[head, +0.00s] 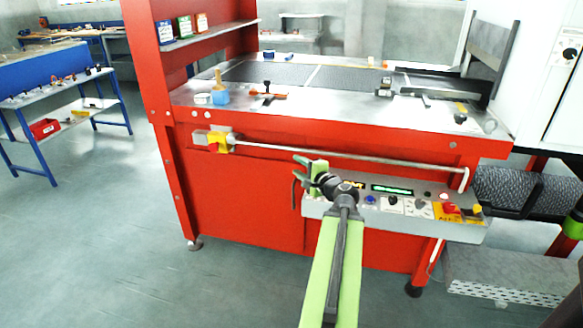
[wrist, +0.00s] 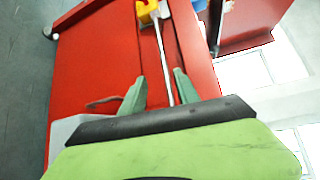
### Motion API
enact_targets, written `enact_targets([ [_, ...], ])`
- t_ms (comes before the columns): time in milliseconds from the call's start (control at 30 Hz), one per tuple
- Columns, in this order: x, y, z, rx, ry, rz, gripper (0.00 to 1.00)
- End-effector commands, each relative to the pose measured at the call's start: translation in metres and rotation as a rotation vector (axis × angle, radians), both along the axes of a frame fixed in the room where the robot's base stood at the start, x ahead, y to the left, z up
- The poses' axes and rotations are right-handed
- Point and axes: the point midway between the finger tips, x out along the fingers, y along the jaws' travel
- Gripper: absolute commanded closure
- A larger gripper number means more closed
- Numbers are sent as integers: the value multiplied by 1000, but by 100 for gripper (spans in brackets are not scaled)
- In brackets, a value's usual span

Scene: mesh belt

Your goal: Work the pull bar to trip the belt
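The pull bar (head: 375,161) is a thin grey rod along the front of the red machine, below its table edge. Its left end meets a yellow and grey switch housing (head: 219,140); its right end bends down near the right corner. My gripper (head: 299,170) is in front of the red panel, just below the bar's left half. In the wrist view the bar (wrist: 166,58) runs lengthwise between the two spread green fingers (wrist: 158,78), closer to the right one. The gripper is open. I cannot tell whether a finger touches the bar.
A control panel (head: 400,206) with a small display, knobs and a red button juts out right of my gripper, beneath the bar. The machine's metal top (head: 330,103) holds small tools. Open floor (head: 110,240) lies at left, before a blue bench (head: 55,85).

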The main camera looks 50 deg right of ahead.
Motion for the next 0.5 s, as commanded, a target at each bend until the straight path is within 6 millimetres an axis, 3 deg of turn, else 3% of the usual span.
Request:
enact_targets([
  [500, -13, -13, 0, 0, 0, -22, 62],
])
